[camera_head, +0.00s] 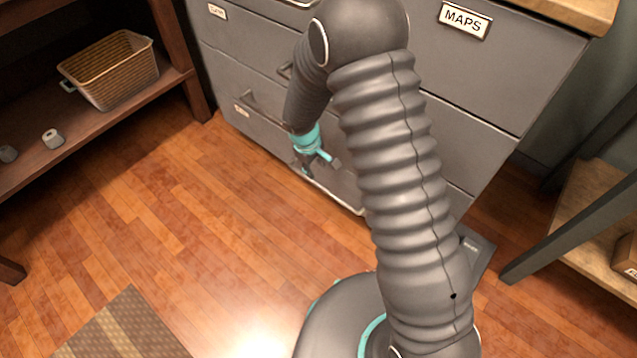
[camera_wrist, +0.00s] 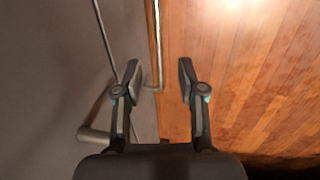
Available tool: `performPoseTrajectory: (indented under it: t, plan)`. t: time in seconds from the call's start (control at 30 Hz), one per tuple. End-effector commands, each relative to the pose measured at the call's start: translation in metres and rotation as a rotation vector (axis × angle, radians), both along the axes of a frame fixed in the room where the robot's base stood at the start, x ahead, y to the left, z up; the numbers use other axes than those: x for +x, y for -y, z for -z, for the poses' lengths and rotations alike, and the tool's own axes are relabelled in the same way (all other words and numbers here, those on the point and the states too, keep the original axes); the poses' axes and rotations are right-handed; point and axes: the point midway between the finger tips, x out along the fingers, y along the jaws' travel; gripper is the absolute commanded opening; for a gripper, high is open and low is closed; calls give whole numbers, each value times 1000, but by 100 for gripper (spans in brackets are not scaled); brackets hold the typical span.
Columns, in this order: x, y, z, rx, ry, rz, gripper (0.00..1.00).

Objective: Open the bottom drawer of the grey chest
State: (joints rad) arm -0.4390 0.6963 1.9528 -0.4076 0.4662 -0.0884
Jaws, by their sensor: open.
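The grey chest (camera_head: 450,90) has stacked drawers with bar handles and small label plates. A pale bar handle (camera_head: 340,200) runs low along its front, partly hidden by my arm, and appears to belong to the bottom drawer. No clear gap shows at the bottom drawer. My gripper (camera_head: 318,163) points down at the chest's low front, close to this handle. In the wrist view, my gripper (camera_wrist: 158,76) is open, with one finger on each side of the bar's end (camera_wrist: 155,45). The bar lies nearer the left finger; contact cannot be told.
Another handle (camera_wrist: 92,135) juts out in the wrist view, left of my gripper. A wooden shelf (camera_head: 90,140) with a wicker basket (camera_head: 110,75) stands left. A table leg (camera_head: 570,235) stands right. The wooden floor (camera_head: 210,210) before the chest is mostly clear; a mat (camera_head: 125,330) lies nearer.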

Motion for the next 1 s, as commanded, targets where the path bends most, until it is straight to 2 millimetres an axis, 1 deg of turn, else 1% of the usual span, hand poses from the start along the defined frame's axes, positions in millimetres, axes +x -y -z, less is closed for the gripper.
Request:
performPoseTrajectory:
  t: [0.03, 0.17, 0.27, 0.7, 0.9, 1.0]
  plan:
    - [5, -3, 0, 8, 15, -13, 40]
    - [9, -3, 9, 14, 23, -22, 40]
    - [10, 0, 24, 12, 21, -23, 40]
    - [23, 10, 102, 13, 20, -20, 40]
    - [26, 12, 125, 13, 22, -20, 40]
    - [28, 13, 130, 14, 22, -21, 40]
